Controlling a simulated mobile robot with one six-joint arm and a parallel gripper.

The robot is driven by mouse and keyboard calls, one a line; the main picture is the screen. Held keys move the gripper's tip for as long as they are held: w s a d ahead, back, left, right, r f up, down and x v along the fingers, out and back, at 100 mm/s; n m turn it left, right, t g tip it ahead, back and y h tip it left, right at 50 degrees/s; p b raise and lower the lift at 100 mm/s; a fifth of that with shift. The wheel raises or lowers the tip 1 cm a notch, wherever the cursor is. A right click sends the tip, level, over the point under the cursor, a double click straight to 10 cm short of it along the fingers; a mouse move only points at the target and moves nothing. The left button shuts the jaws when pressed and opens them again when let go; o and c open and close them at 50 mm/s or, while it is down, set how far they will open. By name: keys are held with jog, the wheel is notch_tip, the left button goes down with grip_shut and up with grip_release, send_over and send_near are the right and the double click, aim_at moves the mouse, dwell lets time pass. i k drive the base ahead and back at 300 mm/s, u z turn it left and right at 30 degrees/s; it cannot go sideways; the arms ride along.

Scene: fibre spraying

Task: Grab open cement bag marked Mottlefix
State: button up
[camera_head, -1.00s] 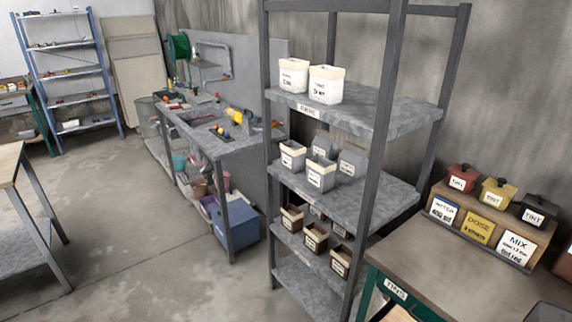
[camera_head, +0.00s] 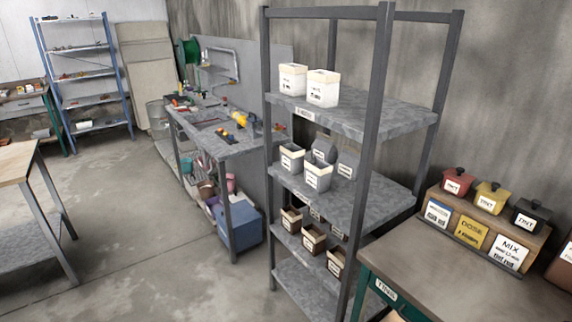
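My gripper is not in view. Several open bags with small labels stand on a grey shelf rack (camera_head: 372,120). Two white bags stand on its upper shelf, a left one (camera_head: 292,79) and a right one (camera_head: 323,88). Grey-white bags stand on the middle shelf, with one at the front left (camera_head: 291,157) and one at the front right (camera_head: 317,178); more are behind them. Brown bags stand on the lower shelf, including one at the left (camera_head: 291,219) and one in the middle (camera_head: 313,239). The label print is too small to read, so I cannot tell which bag is marked Mottlefix.
A table (camera_head: 440,255) at the right bears red, yellow and black lidded tins and a wooden sign holder. A cluttered workbench (camera_head: 230,145) stands left of the rack, with a blue bin (camera_head: 237,226) under it. The concrete floor between is clear.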

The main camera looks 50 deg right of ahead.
aim_at(292, 155)
jog(key=z, duration=0.15)
jog(key=i, duration=0.85)
jog(key=u, duration=0.05)
